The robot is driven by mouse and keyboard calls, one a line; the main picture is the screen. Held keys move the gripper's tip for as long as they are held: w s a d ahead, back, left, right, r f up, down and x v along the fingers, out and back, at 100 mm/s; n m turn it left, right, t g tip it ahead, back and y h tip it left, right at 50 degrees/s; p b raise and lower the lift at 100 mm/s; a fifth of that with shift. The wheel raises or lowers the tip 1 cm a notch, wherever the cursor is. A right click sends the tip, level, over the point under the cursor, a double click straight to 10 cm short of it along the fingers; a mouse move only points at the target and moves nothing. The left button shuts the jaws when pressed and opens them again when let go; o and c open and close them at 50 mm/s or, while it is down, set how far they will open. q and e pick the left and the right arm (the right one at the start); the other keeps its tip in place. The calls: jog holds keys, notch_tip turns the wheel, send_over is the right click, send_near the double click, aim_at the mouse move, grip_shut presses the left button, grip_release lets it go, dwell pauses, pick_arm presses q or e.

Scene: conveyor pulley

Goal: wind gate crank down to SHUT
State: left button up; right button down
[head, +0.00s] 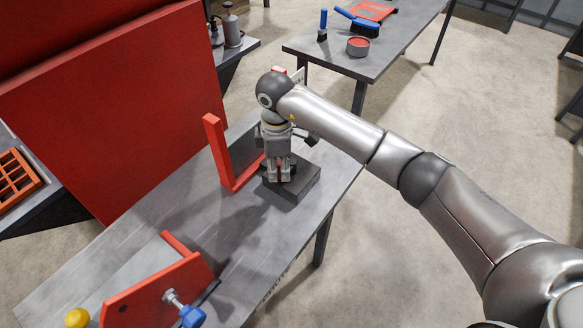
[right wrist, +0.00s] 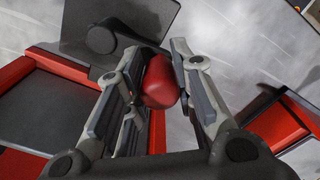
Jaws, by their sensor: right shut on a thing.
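My right gripper (head: 280,177) points down over a dark grey block (head: 298,188) on the grey bench, beside a red upright frame with a grey panel (head: 238,150). In the right wrist view, the gripper (right wrist: 160,88) is shut on a red rounded knob (right wrist: 161,80), which sits between the two finger pads. A dark plate with a round hub (right wrist: 100,40) lies just past the fingers there. In the head view the knob and crank arm are mostly hidden by the gripper. My left gripper is not in view.
A red bracket with a blue knob (head: 192,316) and a yellow ball (head: 77,318) stand at the bench's near end. A large red panel (head: 115,105) rises behind. A far table holds brushes and a red tin (head: 358,46). The bench (head: 150,226) has clear room in its middle.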

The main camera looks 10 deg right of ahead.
jog(key=shift+w+a, duration=0.1)
dwell(0.4)
jog(key=c, duration=1.3)
grip_release()
jog(key=shift+c, duration=0.2)
jog(key=shift+o, duration=0.5)
jog(key=shift+r, duration=0.1)
jog(key=shift+o, duration=0.3)
jog(key=shift+w+r, duration=0.1)
jog(key=shift+r, duration=0.1)
notch_tip(320, 180, up, 11)
jog(key=shift+r, duration=0.2)
jog(key=shift+s+f, duration=0.1)
jog(key=shift+s, duration=0.1)
